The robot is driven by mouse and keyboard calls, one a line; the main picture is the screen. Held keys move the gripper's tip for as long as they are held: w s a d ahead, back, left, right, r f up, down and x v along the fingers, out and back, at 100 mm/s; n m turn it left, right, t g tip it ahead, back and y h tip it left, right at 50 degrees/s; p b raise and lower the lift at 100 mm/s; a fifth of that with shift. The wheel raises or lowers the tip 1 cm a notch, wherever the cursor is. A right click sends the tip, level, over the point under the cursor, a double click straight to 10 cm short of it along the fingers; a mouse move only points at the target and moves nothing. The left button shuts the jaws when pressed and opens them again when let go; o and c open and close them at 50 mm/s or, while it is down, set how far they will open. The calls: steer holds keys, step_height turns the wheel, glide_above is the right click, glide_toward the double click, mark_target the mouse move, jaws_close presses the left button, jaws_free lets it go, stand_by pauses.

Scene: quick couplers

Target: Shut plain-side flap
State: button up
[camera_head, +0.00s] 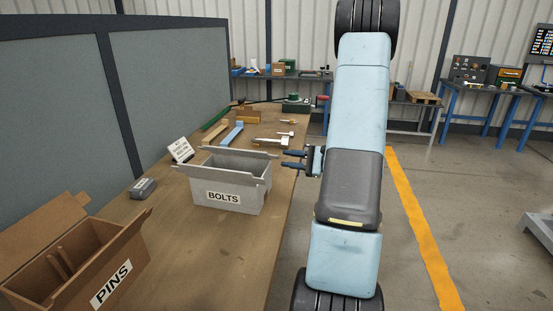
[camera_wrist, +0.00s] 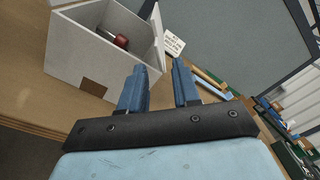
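A grey carton labelled BOLTS (camera_head: 222,197) stands on the workbench in the head view, its top open with flaps sticking outward. One flap (camera_head: 264,173) is on its right side, towards my gripper. In the wrist view the carton (camera_wrist: 75,60) is at upper left; a brown patch marks its near wall, and a raised flap (camera_wrist: 157,38) stands on its right. A red and dark object (camera_wrist: 121,41) lies inside. Which flap is the plain-side one I cannot tell. My gripper (camera_head: 286,160) is open and empty, just right of the carton, fingertips pointing left (camera_wrist: 160,68).
An open brown PINS carton (camera_head: 122,262) stands at the front left. A small grey block (camera_head: 143,188) and a white sign (camera_head: 180,150) are left of the BOLTS carton. Bars and tools (camera_head: 232,136) lie behind it. A grey partition (camera_head: 170,75) borders the bench.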

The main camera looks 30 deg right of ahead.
steer(key=v, duration=0.6)
steer(key=shift+s+d, duration=0.1)
